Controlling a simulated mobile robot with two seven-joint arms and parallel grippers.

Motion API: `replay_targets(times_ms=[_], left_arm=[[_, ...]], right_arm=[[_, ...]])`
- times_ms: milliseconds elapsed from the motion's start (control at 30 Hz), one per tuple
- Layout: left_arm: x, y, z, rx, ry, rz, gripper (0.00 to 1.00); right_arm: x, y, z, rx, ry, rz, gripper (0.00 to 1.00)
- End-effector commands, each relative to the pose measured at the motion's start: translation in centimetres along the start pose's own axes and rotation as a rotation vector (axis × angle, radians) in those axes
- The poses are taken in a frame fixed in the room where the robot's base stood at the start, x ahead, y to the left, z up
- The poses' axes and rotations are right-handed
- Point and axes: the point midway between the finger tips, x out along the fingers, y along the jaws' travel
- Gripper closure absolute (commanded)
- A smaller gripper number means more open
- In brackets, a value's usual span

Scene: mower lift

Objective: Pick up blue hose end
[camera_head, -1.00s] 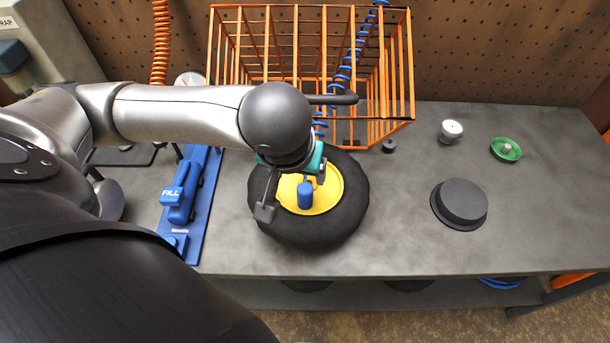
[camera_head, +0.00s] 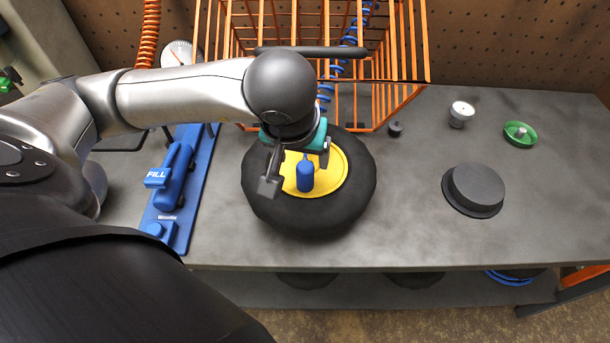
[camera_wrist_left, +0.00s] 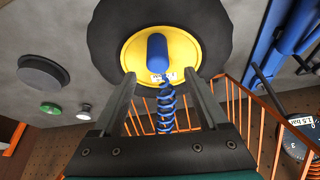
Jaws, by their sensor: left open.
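The blue hose end (camera_head: 305,178) is a short blue cylinder at the yellow hub (camera_head: 331,178) of a black tyre lying on the bench. In the left wrist view the hose end (camera_wrist_left: 157,50) sits ahead of the fingertips, roughly centred between them. The coiled blue hose (camera_wrist_left: 166,105) runs from it back between the fingers. My left gripper (camera_head: 296,170) is open over the tyre, with its fingers (camera_wrist_left: 160,76) apart and nothing gripped. I cannot tell the exact gap to the hose end. My right gripper is not in view.
An orange wire cage (camera_head: 405,60) stands behind the tyre (camera_head: 320,222). A blue FILL unit (camera_head: 172,190) lies to the left. The front right bench is clear.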

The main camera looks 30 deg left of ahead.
Motion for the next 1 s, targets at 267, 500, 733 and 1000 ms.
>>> replay_targets(times_ms=[267,500,733,1000], left_arm=[[3.8,0.2,0.4,-0.001,-0.004,-0.003,0.23],[5.2,0.3,0.3,0.001,0.0,0.0,0.23],[5.2,0.3,0.3,0.001,0.0,0.0,0.32],[5.1,0.3,0.3,0.001,0.0,0.0,0.63]], right_arm=[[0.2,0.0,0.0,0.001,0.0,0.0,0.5],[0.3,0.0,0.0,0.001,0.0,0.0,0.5],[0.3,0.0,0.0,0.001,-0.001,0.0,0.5],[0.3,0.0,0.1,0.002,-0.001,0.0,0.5]])
